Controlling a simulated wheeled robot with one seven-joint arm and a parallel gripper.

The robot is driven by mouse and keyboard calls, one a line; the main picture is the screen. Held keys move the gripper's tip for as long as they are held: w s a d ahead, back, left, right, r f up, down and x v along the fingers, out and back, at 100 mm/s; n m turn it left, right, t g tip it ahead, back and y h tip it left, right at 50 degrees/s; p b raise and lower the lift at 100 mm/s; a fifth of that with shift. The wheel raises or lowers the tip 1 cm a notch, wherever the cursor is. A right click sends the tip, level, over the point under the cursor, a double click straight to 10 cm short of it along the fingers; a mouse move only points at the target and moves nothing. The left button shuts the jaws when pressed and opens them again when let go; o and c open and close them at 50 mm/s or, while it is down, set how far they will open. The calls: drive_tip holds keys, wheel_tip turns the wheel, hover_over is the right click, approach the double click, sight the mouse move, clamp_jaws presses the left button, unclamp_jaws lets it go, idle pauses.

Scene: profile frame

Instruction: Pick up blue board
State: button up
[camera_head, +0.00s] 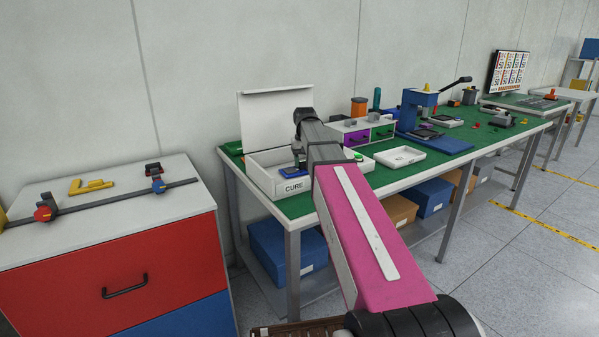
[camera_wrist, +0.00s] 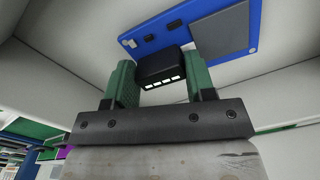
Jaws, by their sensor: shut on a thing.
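The blue board (camera_wrist: 185,30) shows in the wrist view with a black block, a grey square plate and small parts on it. My gripper (camera_wrist: 163,72) has its two green fingers closed on either side of the black block on the board. In the head view the blue board (camera_head: 291,173) is at the front of the white box marked CURE (camera_head: 293,187), whose lid (camera_head: 272,120) stands open. My gripper is at the board there, partly hidden by my arm. I cannot tell whether the board touches the box floor.
The CURE box stands on the green bench top (camera_head: 300,206). To its right are a drawer unit (camera_head: 357,138), a shallow white tray (camera_head: 400,157) and a blue press (camera_head: 418,112). A red-fronted cabinet (camera_head: 110,270) stands at the left. White box walls surround the board closely.

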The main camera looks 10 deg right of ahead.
drive_tip(key=shift+r, duration=1.8)
